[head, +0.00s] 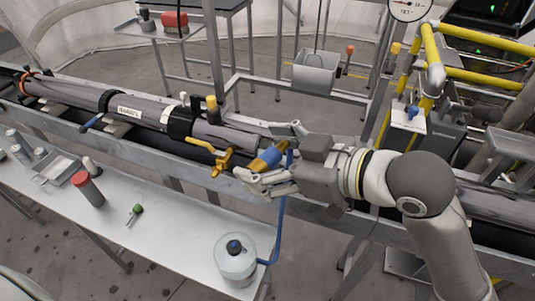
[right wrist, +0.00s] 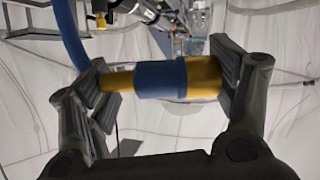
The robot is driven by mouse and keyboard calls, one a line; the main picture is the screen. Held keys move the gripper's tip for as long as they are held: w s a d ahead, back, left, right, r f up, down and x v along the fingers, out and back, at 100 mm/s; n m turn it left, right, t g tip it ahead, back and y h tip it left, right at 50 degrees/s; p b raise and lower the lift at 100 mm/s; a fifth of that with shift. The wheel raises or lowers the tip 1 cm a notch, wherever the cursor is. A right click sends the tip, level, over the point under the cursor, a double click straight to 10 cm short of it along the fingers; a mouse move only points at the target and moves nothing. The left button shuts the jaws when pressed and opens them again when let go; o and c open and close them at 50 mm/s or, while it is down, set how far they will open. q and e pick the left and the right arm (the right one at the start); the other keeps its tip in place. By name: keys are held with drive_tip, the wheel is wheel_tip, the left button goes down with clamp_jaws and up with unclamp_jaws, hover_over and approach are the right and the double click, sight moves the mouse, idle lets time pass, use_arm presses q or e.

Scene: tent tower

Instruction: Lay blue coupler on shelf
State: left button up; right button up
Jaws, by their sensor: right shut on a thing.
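The blue coupler (head: 262,161), blue in the middle with brass-yellow ends, is in my right gripper (head: 268,156). In the right wrist view the coupler (right wrist: 160,80) lies crosswise between the fingers of the right gripper (right wrist: 165,82), which touch both its ends. It is held at the near side of the long grey tube (head: 150,114). A blue hose (head: 280,225) hangs near the gripper and runs down to a white canister (head: 236,262). I cannot tell which surface is the shelf. My left gripper is not in view.
A metal bench (head: 165,225) in front carries the canister, a red-capped cylinder (head: 87,188), a small green-handled item (head: 134,213) and a tray (head: 57,168). A yellow clamp (head: 222,160) sits just left of my right gripper. Yellow railing (head: 432,65) stands at right.

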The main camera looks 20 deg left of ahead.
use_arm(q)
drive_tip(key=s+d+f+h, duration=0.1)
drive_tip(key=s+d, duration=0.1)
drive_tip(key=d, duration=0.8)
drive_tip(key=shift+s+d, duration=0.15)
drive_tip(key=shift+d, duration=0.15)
use_arm(e)
drive_tip(key=w+d+m+t+h, duration=0.3)
drive_tip(key=d+m+h, duration=0.1)
drive_tip(key=d, duration=0.5)
drive_tip(key=w+d+m+t+h, duration=0.3)
drive_tip(key=w+d+m+h, duration=0.1)
drive_tip(key=d, duration=0.6)
drive_tip(key=w+d+m+t+h, duration=0.3)
drive_tip(key=d+m, duration=0.3)
drive_tip(key=d, duration=0.4)
drive_tip(key=shift+w+d+f+h, duration=0.15)
drive_tip(key=shift+w+d+h, duration=0.1)
drive_tip(key=shift+w+h, duration=0.6)
drive_tip(key=shift+s+a+f, duration=0.1)
drive_tip(key=shift+a, duration=0.05)
